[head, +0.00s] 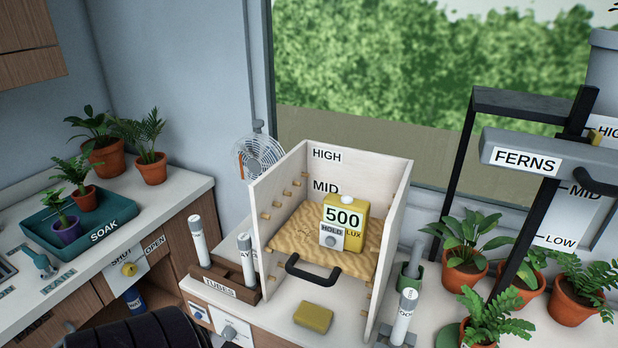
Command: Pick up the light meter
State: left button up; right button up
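The light meter (357,232) is a yellow box with a white display reading 500, the word LUX and a grey HOLD button. It stands upright on a tan, wavy-grained shelf board (290,233) inside an open-fronted pale stand (350,166). The stand is marked HIGH and MID on its back wall, and the board sits below the MID mark. A black handle (313,280) is on the board's front edge, in front of the meter. Neither of my grippers is in view.
A yellow block (313,317) lies on the counter before the stand. A wooden TUBES rack (226,281) holds white tubes on the left. Another white tube (403,316) stands at right. Potted ferns (580,290) and a grey FERNS bar (545,155) are farther right.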

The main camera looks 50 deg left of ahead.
aim_at(345, 218)
jog(key=u, duration=1.35)
